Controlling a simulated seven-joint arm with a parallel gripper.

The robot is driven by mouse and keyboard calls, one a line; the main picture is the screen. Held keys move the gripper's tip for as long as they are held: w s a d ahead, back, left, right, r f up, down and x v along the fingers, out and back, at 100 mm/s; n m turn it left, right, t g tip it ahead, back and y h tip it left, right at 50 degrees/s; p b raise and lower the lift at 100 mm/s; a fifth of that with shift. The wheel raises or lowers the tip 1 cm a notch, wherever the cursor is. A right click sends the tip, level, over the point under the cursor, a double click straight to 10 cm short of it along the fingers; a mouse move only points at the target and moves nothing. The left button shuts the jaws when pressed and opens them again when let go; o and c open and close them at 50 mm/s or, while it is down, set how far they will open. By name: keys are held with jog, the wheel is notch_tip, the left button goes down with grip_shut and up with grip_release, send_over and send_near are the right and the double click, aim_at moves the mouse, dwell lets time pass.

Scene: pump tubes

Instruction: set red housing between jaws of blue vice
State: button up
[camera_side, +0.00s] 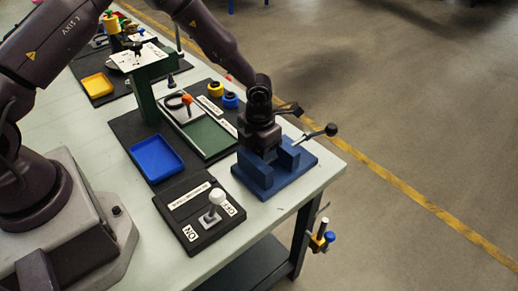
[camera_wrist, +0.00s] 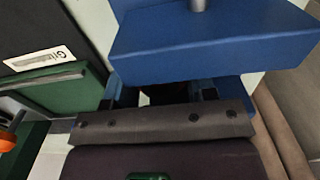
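The blue vice (camera_side: 254,176) stands at the near right corner of the bench, its handle (camera_side: 331,129) pointing right. My gripper (camera_side: 264,152) is low over the vice, pointing down at the gap between its jaws; the fingertips are hidden there. In the wrist view, a blue vice jaw (camera_wrist: 210,45) fills the upper part, just beyond my gripper (camera_wrist: 160,94). The space between the fingers is dark, and I cannot tell whether they are open or hold something.
A black switch box (camera_side: 197,222) with a white knob stands in front of the vice. A blue tray (camera_side: 157,157) and a green-floored tray (camera_side: 208,137) lie to the left. Yellow and blue round parts (camera_side: 230,100) are behind. The bench edge is close on the right.

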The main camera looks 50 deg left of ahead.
jog(key=o, duration=0.3)
jog(key=shift+o, duration=0.2)
jog(key=s+a+r+n+t+y, duration=0.15)
jog(key=r+n, duration=0.25)
jog(key=r, duration=0.6)
jog(key=s+a+r+n+g, duration=0.1)
jog(key=s+r+n, duration=0.25)
jog(key=r, duration=0.65)
jog(key=s+a+r+n+t, duration=0.1)
jog(key=s+r+n, duration=0.3)
jog(key=n, duration=0.5)
jog(key=s+a+r+n+t+h, duration=0.1)
jog(key=s+r+n, duration=0.3)
jog(key=s+n, duration=0.4)
jog(key=s+a+r+n+t, duration=0.1)
jog(key=s+r+n+t, duration=0.2)
jog(key=s+n, duration=0.3)
jog(key=shift+r+n, duration=0.85)
jog(key=shift+n, duration=1.9)
